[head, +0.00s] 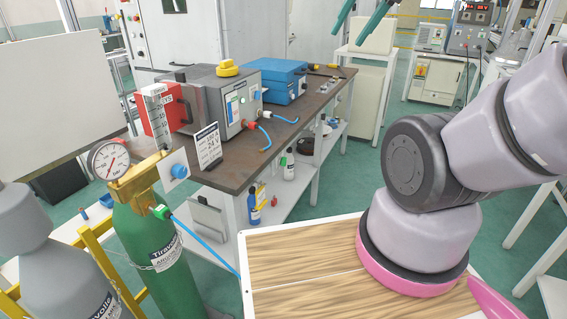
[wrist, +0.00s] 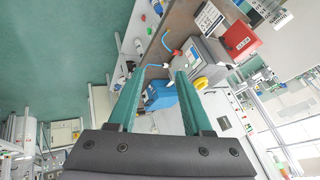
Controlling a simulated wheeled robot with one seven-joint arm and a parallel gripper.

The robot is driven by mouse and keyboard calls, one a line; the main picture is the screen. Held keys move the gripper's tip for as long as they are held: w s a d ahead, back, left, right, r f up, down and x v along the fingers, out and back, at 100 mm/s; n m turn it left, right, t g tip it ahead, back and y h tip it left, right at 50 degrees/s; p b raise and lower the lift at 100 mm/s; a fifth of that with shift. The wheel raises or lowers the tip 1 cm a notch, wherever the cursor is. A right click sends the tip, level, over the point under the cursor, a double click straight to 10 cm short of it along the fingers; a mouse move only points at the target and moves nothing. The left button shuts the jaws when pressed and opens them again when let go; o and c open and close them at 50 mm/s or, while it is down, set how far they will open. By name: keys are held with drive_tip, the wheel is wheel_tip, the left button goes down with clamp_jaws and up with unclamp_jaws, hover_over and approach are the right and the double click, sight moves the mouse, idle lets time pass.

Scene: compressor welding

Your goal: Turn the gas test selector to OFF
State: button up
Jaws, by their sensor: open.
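A round blue knob (head: 179,171) sits on a white plate beside the brass regulator (head: 143,177) of the green gas cylinder (head: 150,250), at the left in the head view. It looks like the gas test selector, but its markings are too small to read, so I cannot tell its setting. My gripper (head: 362,22) shows at the top of the head view as two teal fingers, far from the knob. In the wrist view my gripper (wrist: 158,76) is open with nothing between its fingers. I cannot make out the knob in the wrist view.
A dark-topped workbench (head: 300,122) holds a grey machine (head: 222,100), a blue box (head: 268,78) and a small sign (head: 208,146). A wood-topped table (head: 300,262) stands in front.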

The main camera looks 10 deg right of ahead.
drive_tip(key=shift+w, duration=0.1)
idle(0.3)
drive_tip(key=w+a+f+m+g+y, duration=0.1)
drive_tip(key=w+f+m+g+y, duration=0.3)
drive_tip(key=w+f, duration=0.8)
drive_tip(key=w+f+m+g+y, duration=0.2)
drive_tip(key=w+f+m+y, duration=0.2)
drive_tip(key=w+f+m, duration=0.7)
drive_tip(key=w+d+f+m+t+y, duration=0.2)
drive_tip(key=w+d+f+y, duration=0.15)
drive_tip(key=w+f, duration=0.8)
drive_tip(key=m+t, duration=0.8)
drive_tip(key=m, duration=0.2)
approach(283, 161)
drive_tip(key=x, duration=0.7)
drive_tip(key=shift+w+f+y, duration=0.3)
drive_tip(key=shift+w+y, duration=0.05)
drive_tip(key=shift+d, duration=0.15)
clamp_jaws()
